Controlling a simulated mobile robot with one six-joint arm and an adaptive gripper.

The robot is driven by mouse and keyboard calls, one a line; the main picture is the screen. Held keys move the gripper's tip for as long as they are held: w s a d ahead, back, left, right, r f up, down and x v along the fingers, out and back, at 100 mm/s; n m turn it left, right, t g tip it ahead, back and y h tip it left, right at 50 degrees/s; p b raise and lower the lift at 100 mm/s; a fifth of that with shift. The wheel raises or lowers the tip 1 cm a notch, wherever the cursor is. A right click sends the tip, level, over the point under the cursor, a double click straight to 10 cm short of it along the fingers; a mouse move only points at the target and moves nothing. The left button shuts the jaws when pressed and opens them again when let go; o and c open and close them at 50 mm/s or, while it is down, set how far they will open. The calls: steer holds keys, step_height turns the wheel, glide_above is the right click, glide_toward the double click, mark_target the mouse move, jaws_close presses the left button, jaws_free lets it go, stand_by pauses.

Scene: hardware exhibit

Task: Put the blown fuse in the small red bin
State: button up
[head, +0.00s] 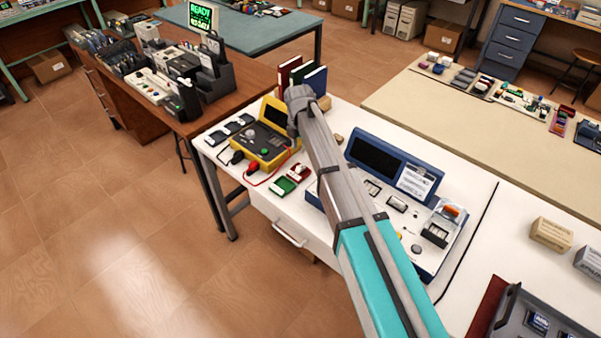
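My arm reaches from the lower right to the back of the white workbench (300,215). My gripper (298,97) is at its far end, beside the yellow tester and in front of the upright books. Its fingers are too small and hidden to show whether they are open or hold anything. A small red item (300,171) with something pale on it lies by the tester's front right corner, next to a small green item (285,187). I cannot tell whether the red item is the bin. I cannot make out the blown fuse.
The yellow tester (262,150) has red and black leads at its front. A blue and white instrument (432,262) stands right of my arm. Red and blue books (315,80) stand at the back. A grey tray (510,300) and tan boxes (551,234) are at right.

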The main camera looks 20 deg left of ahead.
mark_target(300, 167)
steer(key=shift+f+b, duration=2.7)
steer(key=shift+f, duration=0.3)
steer(key=f+b, duration=0.3)
steer(key=shift+w+f, duration=0.2)
steer(key=shift+w, duration=0.1)
steer(key=shift+f+b, duration=0.9)
steer(key=shift+b, duration=0.2)
steer(key=shift+c, duration=0.2)
jaws_close()
steer(key=shift+r, duration=0.25)
